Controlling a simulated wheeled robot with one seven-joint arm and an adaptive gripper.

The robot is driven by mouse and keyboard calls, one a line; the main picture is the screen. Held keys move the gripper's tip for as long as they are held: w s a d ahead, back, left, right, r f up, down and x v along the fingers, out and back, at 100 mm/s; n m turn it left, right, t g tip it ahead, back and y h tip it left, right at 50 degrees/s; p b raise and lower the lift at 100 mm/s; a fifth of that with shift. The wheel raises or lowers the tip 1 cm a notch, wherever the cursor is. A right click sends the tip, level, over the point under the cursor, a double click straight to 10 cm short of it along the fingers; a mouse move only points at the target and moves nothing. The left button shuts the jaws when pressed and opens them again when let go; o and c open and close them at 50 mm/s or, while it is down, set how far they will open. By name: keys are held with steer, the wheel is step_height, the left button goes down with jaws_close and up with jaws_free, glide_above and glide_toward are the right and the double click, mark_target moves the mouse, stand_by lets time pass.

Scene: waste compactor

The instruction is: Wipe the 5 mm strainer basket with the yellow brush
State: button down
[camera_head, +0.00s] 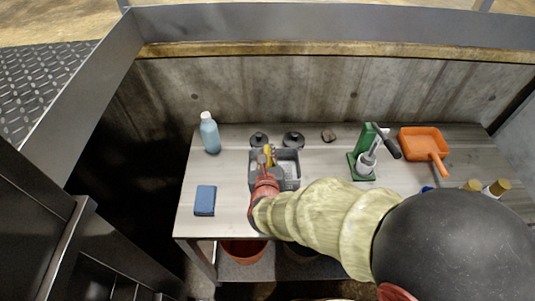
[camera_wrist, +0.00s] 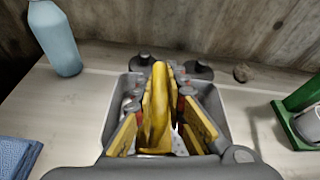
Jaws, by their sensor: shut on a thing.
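The yellow brush (camera_wrist: 157,110) is between the fingers of my gripper (camera_wrist: 165,104) in the wrist view, and the gripper is shut on it. In the head view the brush (camera_head: 268,152) shows as a small yellow piece at the end of my gripper (camera_head: 265,164). A grey box-like basket (camera_wrist: 239,146) lies below and around the fingers; its floor looks perforated in the wrist view. The basket also shows in the head view (camera_head: 293,184). The brush's lower end is hidden, so I cannot tell whether it touches the basket floor. No size mark is readable.
Two dark round-topped items (camera_head: 293,139) and a stone (camera_head: 328,135) stand behind the basket. A blue bottle (camera_head: 209,134) and blue cloth (camera_head: 205,200) are left. A green press (camera_head: 360,160) and orange dustpan (camera_head: 424,144) are right. The bench front-left is mostly clear.

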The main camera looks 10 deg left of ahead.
mark_target(281, 153)
steer(key=d+b, duration=0.1)
steer(key=d, duration=0.1)
steer(key=w+d+b, duration=0.1)
steer(key=d, duration=0.1)
steer(key=shift+f, duration=0.1)
stand_by(0.4)
steer(key=shift+s+a+f, duration=0.15)
steer(key=shift+s+a, duration=0.05)
steer(key=shift+a, duration=0.45)
steer(key=shift+s+a+f, duration=0.1)
steer(key=shift+s+a, duration=0.1)
steer(key=shift+a, duration=0.45)
steer(key=shift+s+a+f, duration=0.15)
steer(key=shift+s+a, duration=0.05)
steer(key=shift+a, duration=0.45)
steer(key=shift+w, duration=0.4)
steer(key=shift+w+d+r+b, duration=0.1)
steer(key=shift+w+d+b, duration=0.15)
steer(key=shift+d, duration=0.4)
steer(key=shift+w+d+b, duration=0.15)
steer(key=shift+d+b, duration=0.25)
steer(key=shift+d, duration=0.2)
steer(key=shift+w+d+r+b, duration=0.1)
steer(key=shift+w+d+b, duration=0.15)
steer(key=shift+d, duration=0.4)
steer(key=shift+r, duration=0.15)
